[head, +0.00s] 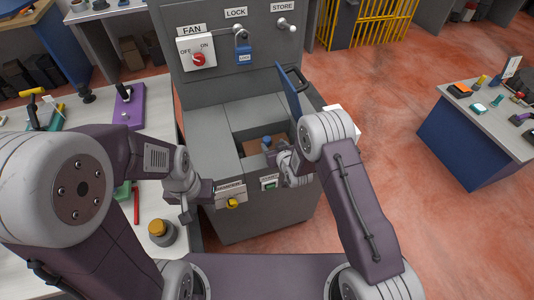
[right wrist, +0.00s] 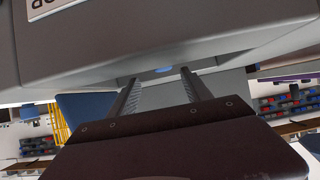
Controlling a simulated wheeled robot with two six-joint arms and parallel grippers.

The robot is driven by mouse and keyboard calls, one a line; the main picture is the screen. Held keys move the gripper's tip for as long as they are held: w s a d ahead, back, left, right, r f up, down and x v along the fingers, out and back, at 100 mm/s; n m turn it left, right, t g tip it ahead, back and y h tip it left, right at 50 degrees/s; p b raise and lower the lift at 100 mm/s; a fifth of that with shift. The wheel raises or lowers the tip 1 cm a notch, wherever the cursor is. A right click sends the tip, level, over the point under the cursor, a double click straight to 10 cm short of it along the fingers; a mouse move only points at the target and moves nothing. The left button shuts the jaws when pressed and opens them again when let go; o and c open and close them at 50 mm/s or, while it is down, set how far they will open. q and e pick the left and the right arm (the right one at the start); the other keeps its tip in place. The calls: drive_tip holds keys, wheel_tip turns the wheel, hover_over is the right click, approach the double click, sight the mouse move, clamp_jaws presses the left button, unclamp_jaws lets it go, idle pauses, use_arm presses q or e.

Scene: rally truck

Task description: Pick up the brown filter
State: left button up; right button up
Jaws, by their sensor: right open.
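A brown piece, which looks like the filter (head: 252,147), lies in an open recess in the top of the grey cabinet (head: 215,158). A small blue knob (head: 266,141) shows at it. My right gripper (head: 281,158) is at the right side of this recess and partly hides it. In the right wrist view its two fingers (right wrist: 160,88) are apart with nothing between them, and a small blue patch (right wrist: 165,70) shows beyond them. My left gripper (head: 188,210) hangs by the cabinet's left front edge; its jaws are too unclear to read.
A raised blue lid (head: 289,92) with a dark handle stands beside the recess. The cabinet's back panel carries a red fan switch (head: 198,60) and a blue padlock (head: 243,54). A jar (head: 162,233) stands on the left bench. Open floor lies right, before another table (head: 470,150).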

sight(268, 140)
drive_tip(key=x, duration=0.8)
drive_tip(key=shift+s+a, duration=0.1)
drive_tip(key=shift+a, duration=0.2)
drive_tip(key=shift+s, duration=0.1)
clamp_jaws()
drive_tip(key=shift+r, duration=0.1)
idle(0.9)
